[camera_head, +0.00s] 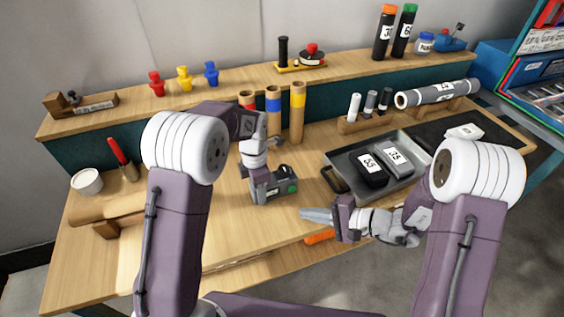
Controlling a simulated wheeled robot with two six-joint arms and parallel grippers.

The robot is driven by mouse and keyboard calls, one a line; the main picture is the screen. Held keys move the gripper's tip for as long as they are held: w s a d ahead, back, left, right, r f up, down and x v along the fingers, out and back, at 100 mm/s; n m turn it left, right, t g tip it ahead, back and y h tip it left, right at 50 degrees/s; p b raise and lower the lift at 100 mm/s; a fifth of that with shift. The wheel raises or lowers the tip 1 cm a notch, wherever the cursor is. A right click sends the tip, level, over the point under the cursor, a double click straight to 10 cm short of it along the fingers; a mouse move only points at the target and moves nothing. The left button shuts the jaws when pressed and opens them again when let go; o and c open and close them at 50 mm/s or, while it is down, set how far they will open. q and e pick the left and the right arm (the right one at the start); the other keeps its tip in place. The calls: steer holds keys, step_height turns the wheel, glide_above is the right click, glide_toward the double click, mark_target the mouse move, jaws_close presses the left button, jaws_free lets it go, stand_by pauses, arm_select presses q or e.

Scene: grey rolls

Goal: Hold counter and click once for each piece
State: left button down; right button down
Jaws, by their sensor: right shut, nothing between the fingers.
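The counter (288,187) is a small grey and dark device with a green patch on its side, near the middle of the table. My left gripper (272,186) is at the counter and appears shut on it; the fingers are partly hidden. My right gripper (312,214) is shut and empty, right of and nearer than the counter, apart from it. Two dark pieces, labelled 65 (369,167) and 35 (396,158), lie in a grey metal tray (345,157). A light piece (465,132) lies on the dark mat (490,142) at the right.
Three brown tubes (273,121) with coloured bands stand behind my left gripper. A grey roll (437,93) and small cylinders (371,103) rest on holders behind the tray. A white cup (88,182) and red-handled tool (118,152) are at left. An orange object (319,237) lies near the front edge.

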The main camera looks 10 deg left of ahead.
stand_by(0.3)
arm_select(q)
steer(key=c, duration=0.6)
jaws_free()
steer(key=shift+o, duration=0.2)
step_height(320, 180, up, 12)
steer(key=shift+r, duration=0.1)
arm_select(e)
steer(key=shift+r, duration=0.1)
